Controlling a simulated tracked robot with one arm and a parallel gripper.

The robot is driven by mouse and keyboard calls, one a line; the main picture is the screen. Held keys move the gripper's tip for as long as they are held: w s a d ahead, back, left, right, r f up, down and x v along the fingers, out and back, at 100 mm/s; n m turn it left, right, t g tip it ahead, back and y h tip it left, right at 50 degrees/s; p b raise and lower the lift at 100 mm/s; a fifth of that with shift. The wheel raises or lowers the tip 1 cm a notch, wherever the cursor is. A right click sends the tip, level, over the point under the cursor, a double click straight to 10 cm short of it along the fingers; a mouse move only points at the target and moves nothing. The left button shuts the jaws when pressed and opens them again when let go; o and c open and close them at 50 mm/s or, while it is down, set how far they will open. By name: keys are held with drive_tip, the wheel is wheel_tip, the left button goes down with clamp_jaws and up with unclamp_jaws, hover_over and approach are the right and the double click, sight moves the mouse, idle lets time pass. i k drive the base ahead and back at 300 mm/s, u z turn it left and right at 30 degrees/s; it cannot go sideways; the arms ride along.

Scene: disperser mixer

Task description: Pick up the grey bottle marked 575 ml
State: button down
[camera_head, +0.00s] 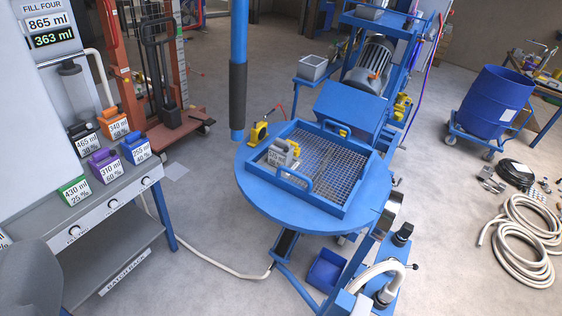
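A grey bottle (279,153) with a handle on top and a white label stands in the blue-framed mesh tray (338,208) on the round blue table of the mixer. It is near the tray's left side. Its label is too small to read with certainty. A yellow part shows just behind it on the right, and I cannot tell whether the two touch. My gripper cannot be made out in this view, and nothing is seen holding the bottle.
A blue post (238,70) with a dark sleeve hangs left of the tray. A yellow clamp (258,134) with a red handle sits at the table's back left. The batch rack (100,215) at left holds several coloured bottles. Hoses (522,240) lie at right; floor between is mostly open.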

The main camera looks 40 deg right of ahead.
sight(280, 151)
drive_tip(key=u, duration=1.4)
drive_tip(key=i, duration=2.75)
drive_tip(key=z, duration=3.4)
